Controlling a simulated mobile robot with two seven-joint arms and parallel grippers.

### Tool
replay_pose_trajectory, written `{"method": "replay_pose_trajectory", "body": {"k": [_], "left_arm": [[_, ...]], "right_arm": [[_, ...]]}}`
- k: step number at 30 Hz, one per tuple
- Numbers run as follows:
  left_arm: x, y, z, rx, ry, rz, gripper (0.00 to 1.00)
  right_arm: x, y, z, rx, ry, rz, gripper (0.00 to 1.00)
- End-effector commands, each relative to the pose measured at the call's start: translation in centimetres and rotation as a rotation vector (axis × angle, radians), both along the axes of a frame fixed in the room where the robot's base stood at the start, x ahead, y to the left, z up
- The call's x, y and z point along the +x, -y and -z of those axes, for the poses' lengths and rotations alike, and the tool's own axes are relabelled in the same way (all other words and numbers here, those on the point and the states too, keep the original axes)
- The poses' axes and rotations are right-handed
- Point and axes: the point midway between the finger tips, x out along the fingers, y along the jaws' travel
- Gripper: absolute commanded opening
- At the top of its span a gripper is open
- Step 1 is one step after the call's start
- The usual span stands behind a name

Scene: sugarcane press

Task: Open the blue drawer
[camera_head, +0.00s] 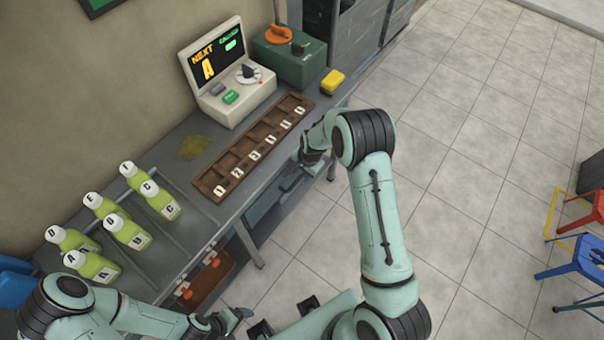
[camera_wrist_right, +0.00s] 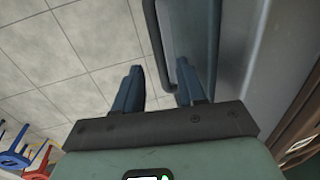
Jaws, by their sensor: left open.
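The blue drawer (camera_head: 262,204) is under the grey workbench, below the slotted wooden rack; my right arm partly covers it. In the right wrist view its front seems to be the blue-grey panel (camera_wrist_right: 186,32) with a dark bar handle (camera_wrist_right: 152,32). My right gripper (camera_head: 290,186) is at the bench's front edge beside the drawer. In the right wrist view its fingers (camera_wrist_right: 158,88) are apart, with the bar's bent end near the gap; contact cannot be told. My left gripper (camera_head: 252,322) is open and empty over the floor at the bottom. How far the drawer is open is unclear.
A brown drawer (camera_head: 207,283) with orange fittings is under the bench further left. Several green bottles (camera_head: 127,232), a wooden rack (camera_head: 249,150), a screen terminal (camera_head: 225,80) and a yellow block (camera_head: 333,82) are on the bench. Stools (camera_head: 578,258) stand far right; the tiled floor between is clear.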

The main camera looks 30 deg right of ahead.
Motion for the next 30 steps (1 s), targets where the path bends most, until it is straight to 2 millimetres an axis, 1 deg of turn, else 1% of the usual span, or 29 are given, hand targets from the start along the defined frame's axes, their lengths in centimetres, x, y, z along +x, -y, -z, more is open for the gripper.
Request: {"method": "replay_pose_trajectory", "body": {"k": [1,3,6,16,17,18,19,20,30], "left_arm": [[0.0,0.0,0.0,0.0,0.001,0.0,0.87],[0.1,0.0,-0.1,0.0,0.001,0.0,0.87],[0.1,0.0,-0.1,0.0,0.001,0.001,0.87],[0.1,0.0,-0.1,-0.001,0.002,0.0,0.87],[0.1,0.0,-0.1,-0.001,0.002,0.0,0.87],[0.1,0.0,-0.1,0.0,0.002,0.0,0.87],[0.1,0.0,-0.1,-0.001,0.002,0.0,0.87],[0.1,0.0,-0.1,-0.001,0.002,0.0,0.87],[-0.1,0.0,0.2,0.0,0.0,0.0,0.87]], "right_arm": [[0.1,0.0,0.7,-0.001,-0.002,0.0,0.4],[0.2,0.0,1.5,-0.001,-0.002,0.0,0.4],[0.4,-0.1,2.0,0.0,0.0,-0.001,0.4],[0.4,-0.2,2.3,0.0,0.0,-0.001,0.4],[0.4,-0.2,2.3,0.0,0.0,-0.001,0.3],[0.4,-0.2,2.3,0.0,0.0,-0.001,0.17],[0.4,-0.2,2.3,0.0,0.0,-0.001,0.07],[0.4,-0.2,2.3,0.0,0.0,-0.001,0.0],[0.2,0.0,2.3,-0.001,0.001,0.0,0.0]]}}
